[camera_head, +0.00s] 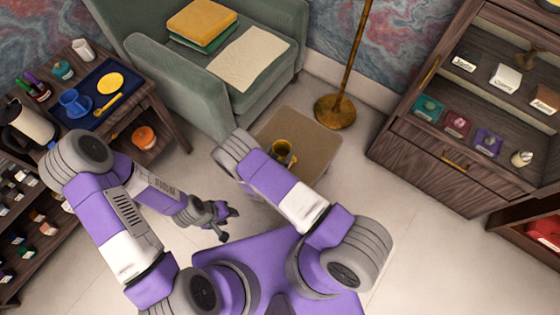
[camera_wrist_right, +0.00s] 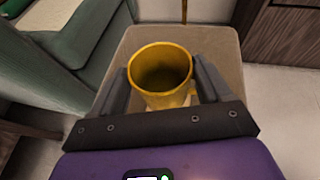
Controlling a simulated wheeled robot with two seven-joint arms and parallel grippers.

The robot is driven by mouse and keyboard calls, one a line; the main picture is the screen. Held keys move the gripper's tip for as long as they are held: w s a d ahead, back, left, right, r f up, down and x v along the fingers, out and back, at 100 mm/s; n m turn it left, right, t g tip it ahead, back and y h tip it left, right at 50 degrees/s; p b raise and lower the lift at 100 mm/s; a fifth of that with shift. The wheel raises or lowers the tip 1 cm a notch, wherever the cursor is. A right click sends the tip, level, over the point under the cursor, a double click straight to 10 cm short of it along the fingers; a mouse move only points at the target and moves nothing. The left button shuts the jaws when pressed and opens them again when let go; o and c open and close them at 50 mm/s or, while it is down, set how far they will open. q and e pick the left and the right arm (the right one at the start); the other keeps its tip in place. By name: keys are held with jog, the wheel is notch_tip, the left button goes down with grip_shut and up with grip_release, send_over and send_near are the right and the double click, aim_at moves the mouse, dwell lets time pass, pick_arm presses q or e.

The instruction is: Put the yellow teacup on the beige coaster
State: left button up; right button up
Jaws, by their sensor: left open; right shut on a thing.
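The yellow teacup (camera_wrist_right: 160,95) is upright between the two dark fingers of my right gripper (camera_wrist_right: 163,80), which is shut on it. In the head view the teacup (camera_head: 281,149) shows just beyond the end of my right arm, over a low beige square-topped stand (camera_head: 318,150). I cannot tell whether the cup touches that top. My left gripper (camera_head: 226,222) is open and empty, low over the floor. A pale, cream-coloured square (camera_head: 506,77) and a tan one (camera_head: 548,98) stand on the right cabinet's shelf; I cannot tell which, if either, is the beige coaster.
The right cabinet (camera_head: 435,150) also holds teal, dark red and purple labelled squares. A side table at left carries a navy tray (camera_head: 113,69) with a blue cup and a yellow disc. A green armchair (camera_head: 165,78) and brass lamp base (camera_head: 335,111) stand behind. Floor between stand and cabinet is clear.

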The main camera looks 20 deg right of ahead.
jog(key=shift+f+b, duration=1.05)
jog(key=shift+f, duration=1.75)
jog(key=shift+r, duration=0.1)
jog(key=o, duration=1.2)
jog(key=shift+f, duration=0.2)
jog(key=shift+r, duration=0.2)
jog(key=p+v, duration=0.2)
jog(key=v, duration=0.5)
jog(key=shift+s+a+p, duration=0.15)
jog(key=shift+s+p, duration=0.05)
jog(key=shift+p, duration=0.1)
jog(key=shift+r, duration=0.1)
